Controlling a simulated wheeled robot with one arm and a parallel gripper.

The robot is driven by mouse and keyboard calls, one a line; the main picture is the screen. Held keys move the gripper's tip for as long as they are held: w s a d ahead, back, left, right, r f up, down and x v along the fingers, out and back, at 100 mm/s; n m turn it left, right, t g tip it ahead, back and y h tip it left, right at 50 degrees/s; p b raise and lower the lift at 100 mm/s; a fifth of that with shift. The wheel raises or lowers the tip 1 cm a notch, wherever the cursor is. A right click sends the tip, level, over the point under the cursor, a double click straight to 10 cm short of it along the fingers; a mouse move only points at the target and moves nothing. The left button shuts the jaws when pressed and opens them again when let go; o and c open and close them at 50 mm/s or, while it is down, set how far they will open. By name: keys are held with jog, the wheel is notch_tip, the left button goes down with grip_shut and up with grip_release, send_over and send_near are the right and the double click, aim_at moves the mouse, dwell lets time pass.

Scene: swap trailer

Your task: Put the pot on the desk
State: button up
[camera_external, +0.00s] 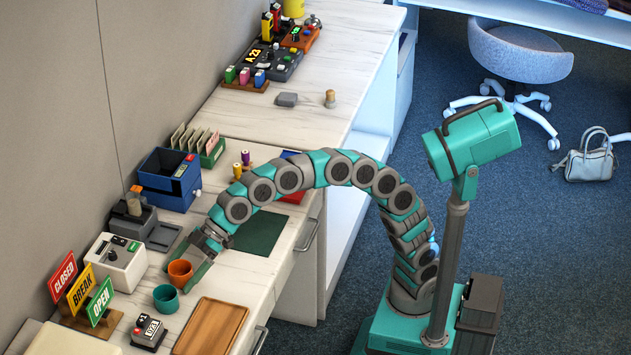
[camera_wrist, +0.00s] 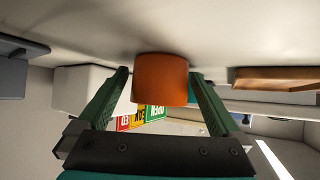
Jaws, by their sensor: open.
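An orange pot (camera_external: 180,273) stands upright on the white marble-look counter (camera_external: 226,284). A teal pot (camera_external: 166,298) stands just in front of it, to the left. My gripper (camera_external: 194,268) is low at the orange pot, with its fingers open around it. In the wrist view, the orange pot (camera_wrist: 160,82) sits between the two green fingers (camera_wrist: 160,74), with a gap visible at the left finger and little at the right. Contact cannot be told. Another white desk (camera_external: 560,27) shows at the top right.
A wooden tray (camera_external: 211,328) lies near the counter's front edge. A white box device (camera_external: 116,262), OPEN/BREAK/CLOSED signs (camera_external: 80,290) and a blue bin (camera_external: 169,180) stand along the wall side. A dark green mat (camera_external: 260,232) is bare. The far counter (camera_external: 350,48) has free room.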

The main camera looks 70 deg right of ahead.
jog(key=shift+r, duration=0.2)
jog(key=v, duration=1.2)
